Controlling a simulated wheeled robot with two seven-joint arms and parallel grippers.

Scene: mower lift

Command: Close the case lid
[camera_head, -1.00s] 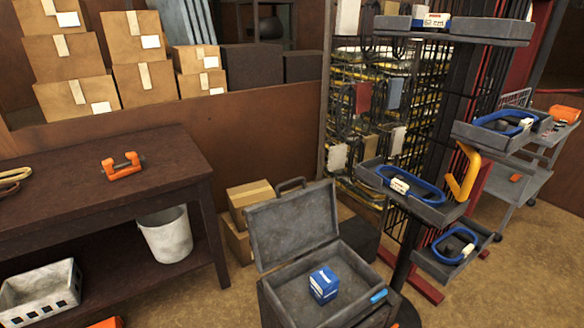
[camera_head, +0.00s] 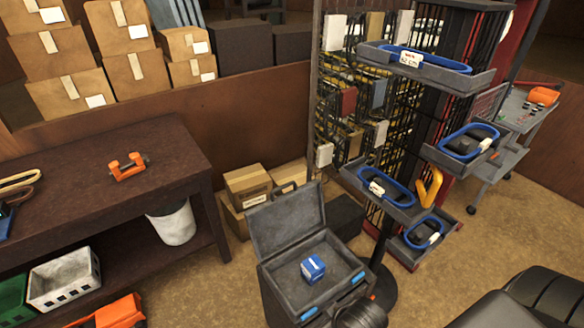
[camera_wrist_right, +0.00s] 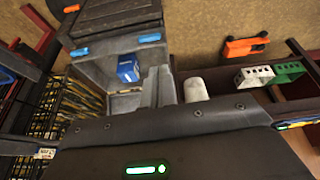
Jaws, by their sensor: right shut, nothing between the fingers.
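The grey case (camera_head: 262,275) stands on the floor at the lower middle of the head view. Its lid (camera_head: 287,217) is open and stands up at the back, leaning slightly away. A small blue box (camera_head: 313,268) lies inside. Two blue latches (camera_head: 358,277) are on the front edge. The right wrist view shows the case from above, with the blue box (camera_wrist_right: 128,68) and a blue latch (camera_wrist_right: 150,37). My right gripper (camera_wrist_right: 160,74) is shut and empty, its fingers overlapping the case in that picture; contact cannot be told. My left gripper is not in view.
A dark workbench (camera_head: 110,180) with an orange clamp (camera_head: 128,166) is left of the case. A stand with grey trays (camera_head: 385,205) is close on the right. Cardboard boxes (camera_head: 247,184) sit behind the lid. Brown floor (camera_head: 430,290) is free at the lower right.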

